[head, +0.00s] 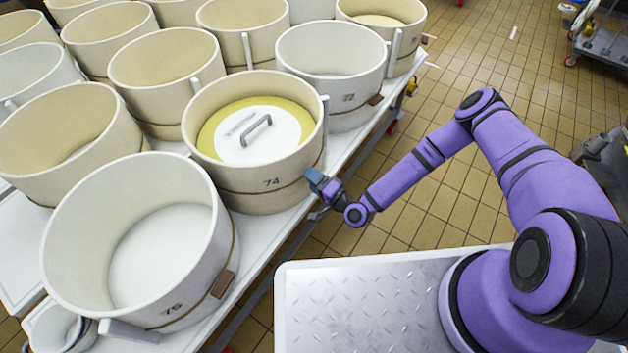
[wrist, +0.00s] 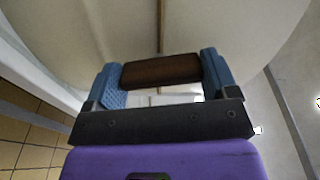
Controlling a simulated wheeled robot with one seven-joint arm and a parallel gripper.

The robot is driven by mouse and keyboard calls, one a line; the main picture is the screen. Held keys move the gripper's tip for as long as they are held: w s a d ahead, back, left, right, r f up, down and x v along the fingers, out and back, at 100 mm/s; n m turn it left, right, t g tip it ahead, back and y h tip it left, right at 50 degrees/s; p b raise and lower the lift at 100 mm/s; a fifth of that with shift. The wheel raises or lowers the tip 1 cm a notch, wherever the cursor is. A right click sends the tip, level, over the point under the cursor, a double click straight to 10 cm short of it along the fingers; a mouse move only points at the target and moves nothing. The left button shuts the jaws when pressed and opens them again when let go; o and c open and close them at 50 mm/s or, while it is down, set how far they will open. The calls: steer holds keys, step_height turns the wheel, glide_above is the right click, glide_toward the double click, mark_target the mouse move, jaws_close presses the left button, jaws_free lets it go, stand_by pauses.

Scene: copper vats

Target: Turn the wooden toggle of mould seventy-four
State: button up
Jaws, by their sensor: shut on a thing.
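Mould 74 (head: 240,188) is a round cream tub with its number on the front wall. It holds a yellow mass with a white disc (head: 268,138) and grey handle on top. My gripper (head: 318,182) is at the mould's right-hand wall. In the wrist view, the dark brown wooden toggle (wrist: 160,69) lies crosswise between the blue fingers of my gripper (wrist: 162,76), close against the pale wall, with a dark cord line running up from it. The fingers are shut on its two ends. In the head view the gripper hides the toggle.
Mould 75 (head: 70,243), empty, stands in front on the left, and mould 72 (head: 330,98) stands behind on the right. Several more tubs crowd the white table (head: 262,232). The tiled floor (head: 430,205) to the right is open. A cart (head: 600,45) stands far back right.

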steer(key=shift+s+m, duration=0.15)
steer(key=shift+m, duration=0.95)
steer(key=o, duration=0.8)
steer(key=v, duration=1)
steer(key=shift+s+d, duration=0.25)
